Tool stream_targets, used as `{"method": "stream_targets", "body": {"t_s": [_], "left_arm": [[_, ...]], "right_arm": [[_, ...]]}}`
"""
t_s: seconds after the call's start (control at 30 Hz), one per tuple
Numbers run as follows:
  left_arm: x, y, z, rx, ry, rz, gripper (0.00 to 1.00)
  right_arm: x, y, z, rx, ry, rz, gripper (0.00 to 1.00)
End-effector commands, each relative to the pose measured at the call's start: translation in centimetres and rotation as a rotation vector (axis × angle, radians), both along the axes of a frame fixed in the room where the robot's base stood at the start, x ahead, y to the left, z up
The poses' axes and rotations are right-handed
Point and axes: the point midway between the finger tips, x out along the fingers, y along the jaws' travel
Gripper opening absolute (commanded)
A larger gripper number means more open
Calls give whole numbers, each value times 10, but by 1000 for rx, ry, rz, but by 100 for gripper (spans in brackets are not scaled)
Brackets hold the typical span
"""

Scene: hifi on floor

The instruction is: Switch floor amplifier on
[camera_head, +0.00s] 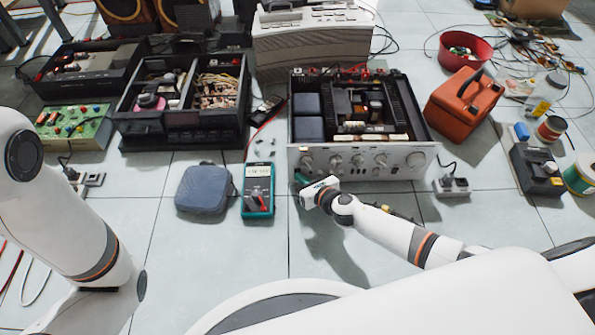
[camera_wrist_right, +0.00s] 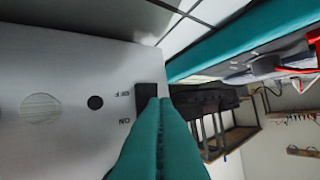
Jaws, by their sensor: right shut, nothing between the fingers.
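The floor amplifier (camera_head: 362,160) stands open-topped on the tiles, its silver front panel with several knobs facing me. In the right wrist view its panel (camera_wrist_right: 60,75) carries OFF and ON lettering beside a black switch (camera_wrist_right: 150,92). My right gripper (camera_head: 302,181) is at the lower left corner of the panel. Its teal fingers (camera_wrist_right: 160,104) are shut and empty, tips at the switch and partly covering it. I cannot tell whether they touch it or which way it is set. My left arm shows at the left, but its gripper is out of view.
A teal multimeter (camera_head: 258,190) lies just left of my right gripper, with a blue-grey pouch (camera_head: 204,189) beyond it. An opened black unit (camera_head: 180,128) stands to the left. An orange case (camera_head: 463,105) and a power socket (camera_head: 452,187) are on the right. Tiles in front are partly clear.

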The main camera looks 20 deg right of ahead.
Motion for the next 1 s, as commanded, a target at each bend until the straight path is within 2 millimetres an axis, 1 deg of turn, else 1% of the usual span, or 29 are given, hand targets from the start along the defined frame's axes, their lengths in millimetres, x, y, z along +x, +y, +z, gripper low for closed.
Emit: {"method": "stream_targets", "body": {"t_s": [0.3,0.67,1.0], "left_arm": [[0,0,1,0,0,0,46],[0,0,1,0,0,0,46],[0,0,0,0,0,0,46]], "right_arm": [[-13,3,-2,1,0,0,0],[-16,4,-3,0,1,0,0],[-47,13,-7,0,2,0,0]]}}
